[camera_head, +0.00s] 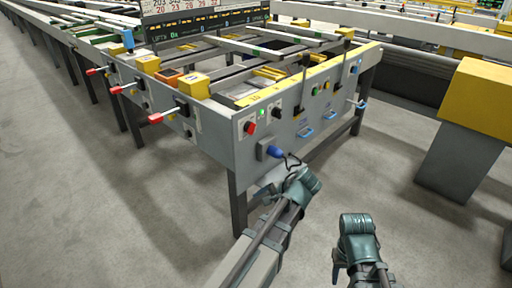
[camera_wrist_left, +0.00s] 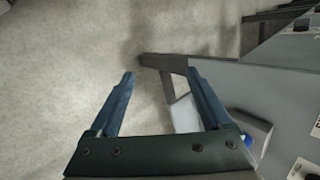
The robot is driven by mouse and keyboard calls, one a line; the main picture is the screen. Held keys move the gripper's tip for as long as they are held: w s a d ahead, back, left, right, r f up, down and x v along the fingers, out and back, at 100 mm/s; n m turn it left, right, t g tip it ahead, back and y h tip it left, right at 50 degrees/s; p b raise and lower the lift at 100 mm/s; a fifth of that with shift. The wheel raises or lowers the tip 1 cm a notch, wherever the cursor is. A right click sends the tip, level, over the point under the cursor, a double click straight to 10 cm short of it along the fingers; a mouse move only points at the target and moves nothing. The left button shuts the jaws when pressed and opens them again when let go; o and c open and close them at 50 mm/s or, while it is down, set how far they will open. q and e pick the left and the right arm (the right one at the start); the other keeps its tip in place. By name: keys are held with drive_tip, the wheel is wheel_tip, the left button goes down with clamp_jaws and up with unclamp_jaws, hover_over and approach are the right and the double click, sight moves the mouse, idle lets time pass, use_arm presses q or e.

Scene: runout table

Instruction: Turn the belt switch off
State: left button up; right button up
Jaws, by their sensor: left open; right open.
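The grey end panel (camera_head: 290,125) of the runout table carries several controls, and I cannot read which is labelled as the belt switch. A red knob (camera_head: 250,128) and a black knob (camera_head: 277,113) sit near its left corner. A blue-handled control (camera_head: 274,152) sticks out below them; a blue part on a grey block (camera_wrist_left: 250,128) shows in the left wrist view. My left gripper (camera_head: 280,172) is open and empty, just in front of the panel's lower left.
Red-handled levers (camera_head: 155,118) stick out along the table's left side. Upright black levers (camera_head: 304,75) and blue handles (camera_head: 305,132) are on the end panel. A yellow-topped grey cabinet (camera_head: 470,130) stands at right. The floor (camera_head: 110,220) at left is clear.

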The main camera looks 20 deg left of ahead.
use_arm(q)
drive_tip(key=w+d+r+m+t+y, duration=0.1)
drive_tip(key=w+r+m+t+y, duration=0.1)
drive_tip(key=w+r+y, duration=0.3)
drive_tip(key=w+d+r+m+t+y, duration=0.2)
drive_tip(key=w+r+m+y, duration=0.2)
drive_tip(key=r, duration=0.8)
drive_tip(key=shift+w+m+t+y, duration=0.3)
drive_tip(key=shift+w+m+y, duration=0.1)
drive_tip(key=shift+w+m, duration=0.45)
